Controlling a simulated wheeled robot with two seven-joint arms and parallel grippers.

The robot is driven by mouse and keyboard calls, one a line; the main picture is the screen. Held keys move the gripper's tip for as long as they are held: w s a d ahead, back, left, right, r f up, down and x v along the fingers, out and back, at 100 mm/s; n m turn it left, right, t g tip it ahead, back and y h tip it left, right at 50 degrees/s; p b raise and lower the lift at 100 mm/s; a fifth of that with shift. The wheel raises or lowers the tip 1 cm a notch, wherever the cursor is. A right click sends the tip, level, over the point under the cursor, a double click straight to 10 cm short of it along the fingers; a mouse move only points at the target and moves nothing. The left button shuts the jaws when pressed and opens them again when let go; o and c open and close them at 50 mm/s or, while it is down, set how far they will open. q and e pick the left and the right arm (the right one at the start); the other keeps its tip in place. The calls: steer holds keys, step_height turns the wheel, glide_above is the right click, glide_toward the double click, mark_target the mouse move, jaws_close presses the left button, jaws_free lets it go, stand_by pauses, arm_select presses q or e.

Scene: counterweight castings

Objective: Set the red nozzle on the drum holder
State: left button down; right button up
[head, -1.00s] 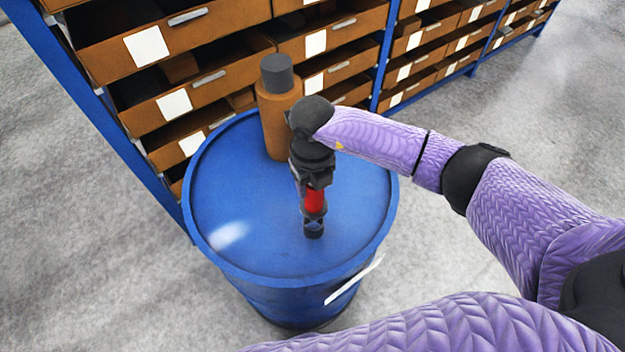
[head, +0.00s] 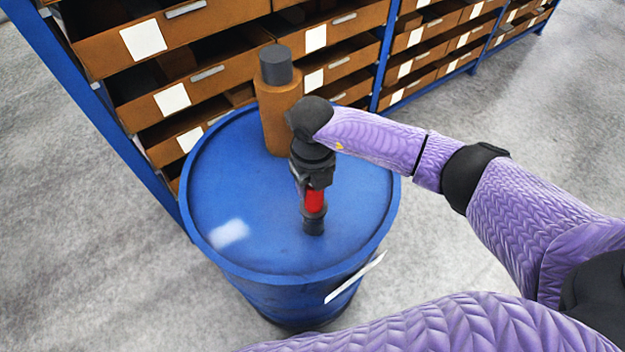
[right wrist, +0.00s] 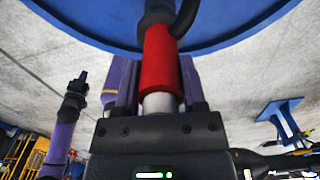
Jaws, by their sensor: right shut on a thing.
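The red nozzle (head: 314,200) is held upright, pointing down, in my right gripper (head: 312,182) over the blue drum (head: 232,185). The right gripper is shut on it. In the right wrist view the nozzle's red body (right wrist: 160,72) lies in front of the gripper, with the drum's blue rim (right wrist: 235,35) beyond. A small black piece (head: 313,226) at the nozzle's lower end meets the drum top and looks like the drum holder; I cannot tell how far the nozzle sits in it. My left gripper (right wrist: 79,82) shows small in the right wrist view; its jaws are unclear.
An orange-brown bottle (head: 277,118) with a grey cap stands on the drum's far side, close behind my right gripper. Shelves with brown bins (head: 160,105) stand behind the drum. The left and front of the drum top are clear.

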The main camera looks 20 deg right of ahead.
steer(key=shift+f+b, duration=1.75)
steer(key=shift+f, duration=0.3)
steer(key=o, duration=1.1)
steer(key=shift+o, duration=0.2)
steer(key=shift+r, duration=0.1)
step_height(320, 180, up, 10)
steer(key=shift+f, duration=0.1)
